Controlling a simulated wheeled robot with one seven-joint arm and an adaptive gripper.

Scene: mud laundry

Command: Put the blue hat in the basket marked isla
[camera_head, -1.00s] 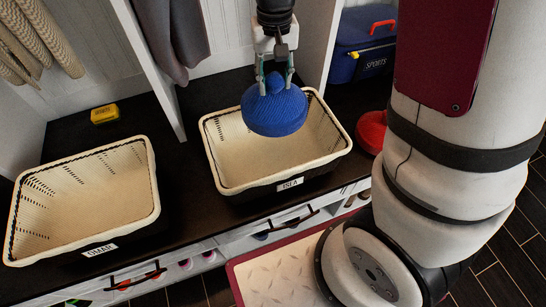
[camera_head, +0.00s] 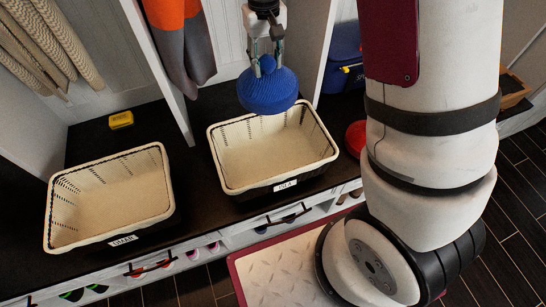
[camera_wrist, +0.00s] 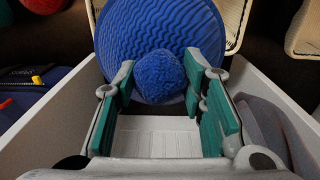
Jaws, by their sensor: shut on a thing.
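The blue hat (camera_head: 268,92) is a knitted hat with a pompom, hanging in the air over the back part of the basket marked ISLA (camera_head: 232,187). That basket is cream inside with a dark outside and looks empty. My gripper (camera_head: 267,58) is shut on the hat by its pompom. In the wrist view the pompom of the blue hat (camera_wrist: 125,38) sits between the green pads of my gripper (camera_wrist: 170,85). A cream basket rim shows behind the hat in that view.
A basket marked OMAR (camera_head: 60,235) stands to the left on the dark bench. A small yellow box (camera_head: 121,120) lies behind it. White dividers (camera_head: 160,75) flank the ISLA bay. A red object (camera_head: 355,138) and a blue bag (camera_head: 343,60) are to the right.

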